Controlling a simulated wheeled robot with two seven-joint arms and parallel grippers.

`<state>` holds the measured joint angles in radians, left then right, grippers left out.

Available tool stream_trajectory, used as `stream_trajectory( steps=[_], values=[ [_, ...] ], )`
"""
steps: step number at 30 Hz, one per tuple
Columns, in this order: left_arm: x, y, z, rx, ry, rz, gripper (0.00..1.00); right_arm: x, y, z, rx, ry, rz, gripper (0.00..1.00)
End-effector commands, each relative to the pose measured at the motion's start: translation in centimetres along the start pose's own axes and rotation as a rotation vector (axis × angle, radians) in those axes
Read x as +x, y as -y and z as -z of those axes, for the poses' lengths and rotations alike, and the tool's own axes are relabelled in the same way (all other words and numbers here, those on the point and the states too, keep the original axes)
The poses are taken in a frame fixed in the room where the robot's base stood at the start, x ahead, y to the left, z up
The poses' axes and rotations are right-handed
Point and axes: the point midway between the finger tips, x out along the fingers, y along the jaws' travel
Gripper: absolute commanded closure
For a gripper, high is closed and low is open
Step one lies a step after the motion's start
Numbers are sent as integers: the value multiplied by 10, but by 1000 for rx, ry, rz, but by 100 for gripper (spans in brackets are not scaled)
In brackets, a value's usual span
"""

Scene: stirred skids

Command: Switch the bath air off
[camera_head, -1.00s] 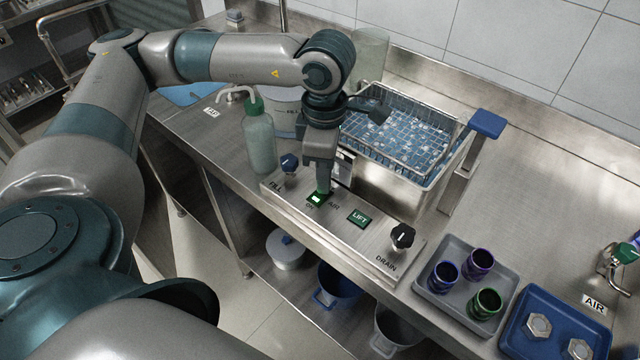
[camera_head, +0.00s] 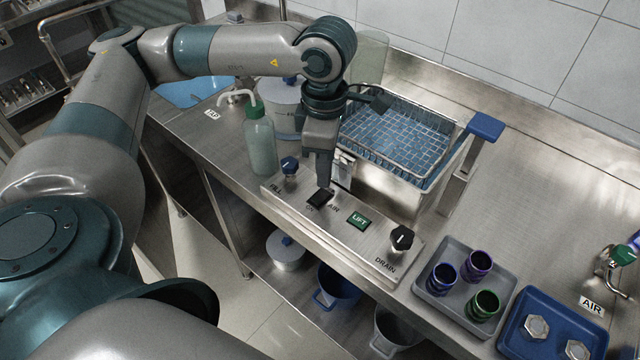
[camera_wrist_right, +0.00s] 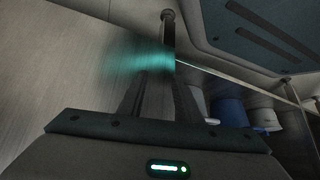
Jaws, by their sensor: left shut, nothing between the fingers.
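The control panel (camera_head: 375,250) on the bench front carries the air switch (camera_head: 319,198), a rocker that is dark and unlit. Beside it are a green LIFT button (camera_head: 358,220), a blue FILL knob (camera_head: 289,166) and a black DRAIN knob (camera_head: 402,237). The steel bath (camera_head: 385,190) behind holds blue water under a wire basket, with no white bubbles showing. My left gripper (camera_head: 323,186) is shut and empty, pointing down just above the air switch; I cannot tell whether it touches. My right gripper (camera_wrist_right: 158,95) shows in the right wrist view, its fingertips unclear.
A wash bottle (camera_head: 260,142) and a lidded pot (camera_head: 286,105) stand left of the bath. A grey tray (camera_head: 448,307) with cups and a blue tray (camera_head: 515,345) with nuts lie right. A post with a blue top (camera_head: 487,125) rises beside the bath.

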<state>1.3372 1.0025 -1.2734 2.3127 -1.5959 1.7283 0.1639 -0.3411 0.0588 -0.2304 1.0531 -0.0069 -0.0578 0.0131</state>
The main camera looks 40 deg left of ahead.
Motion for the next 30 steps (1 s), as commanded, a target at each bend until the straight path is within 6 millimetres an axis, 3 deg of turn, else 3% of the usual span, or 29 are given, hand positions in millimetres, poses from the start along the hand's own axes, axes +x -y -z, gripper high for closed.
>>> stream_trajectory(
  steps=[16, 30],
  values=[
    [-37, 0, 0, 0, 0, -1, 100, -12, 0, 9, 0, 0, 0, 69],
    [-41, 0, 0, 0, 0, -1, 100, -12, 0, 10, 0, 0, 0, 69]
  ],
)
